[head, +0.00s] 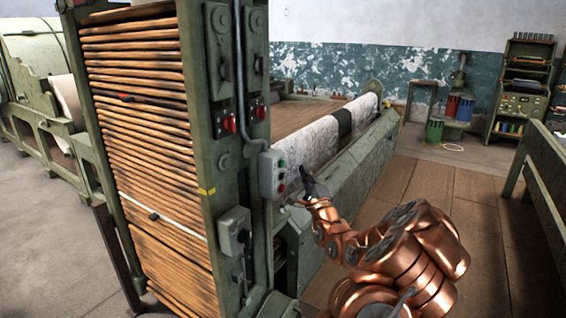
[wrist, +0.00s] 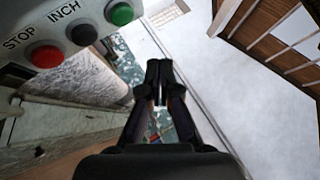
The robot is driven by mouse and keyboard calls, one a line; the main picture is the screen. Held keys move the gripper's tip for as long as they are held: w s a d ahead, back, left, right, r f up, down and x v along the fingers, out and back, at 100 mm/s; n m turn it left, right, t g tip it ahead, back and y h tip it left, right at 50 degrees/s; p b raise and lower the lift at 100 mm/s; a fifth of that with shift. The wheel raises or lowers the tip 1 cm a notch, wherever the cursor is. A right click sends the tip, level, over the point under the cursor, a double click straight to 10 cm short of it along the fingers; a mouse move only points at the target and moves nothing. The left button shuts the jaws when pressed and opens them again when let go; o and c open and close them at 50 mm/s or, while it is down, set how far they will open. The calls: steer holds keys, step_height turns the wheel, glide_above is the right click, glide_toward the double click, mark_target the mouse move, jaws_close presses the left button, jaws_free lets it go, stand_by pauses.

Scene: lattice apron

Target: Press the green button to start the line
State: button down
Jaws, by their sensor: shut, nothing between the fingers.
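The green button (wrist: 122,13) is round and sits on a light grey control box (wrist: 62,12) at the top left of the wrist view. A black button (wrist: 83,34) beside it is lettered INCH, and a red one (wrist: 45,56) is lettered STOP. In the head view the box (head: 267,176) is mounted on the green machine post, with the green button (head: 280,163) near its top. My gripper (wrist: 159,72) is shut and empty, its fingertips to the right of the buttons and apart from them. It also shows in the head view (head: 306,170), just right of the box.
The machine post (head: 199,100) carries red-handled switches (head: 230,124) and another grey box (head: 234,232) below. A cloth-covered roller (head: 308,145) lies behind my gripper. A bench-like green frame (head: 545,160) stands at the right. Wooden floor (head: 440,190) between them is clear.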

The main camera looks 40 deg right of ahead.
mark_target(282, 164)
steer(key=shift+w+a+p, duration=0.2)
steer(key=shift+w, duration=0.55)
steer(key=shift+w+a+p, duration=0.25)
steer(key=shift+w, duration=0.45)
steer(key=shift+w+a+p, duration=0.2)
steer(key=shift+w, duration=0.55)
steer(key=shift+w+a, duration=0.1)
steer(key=shift+w, duration=0.1)
steer(key=shift+w, duration=0.2)
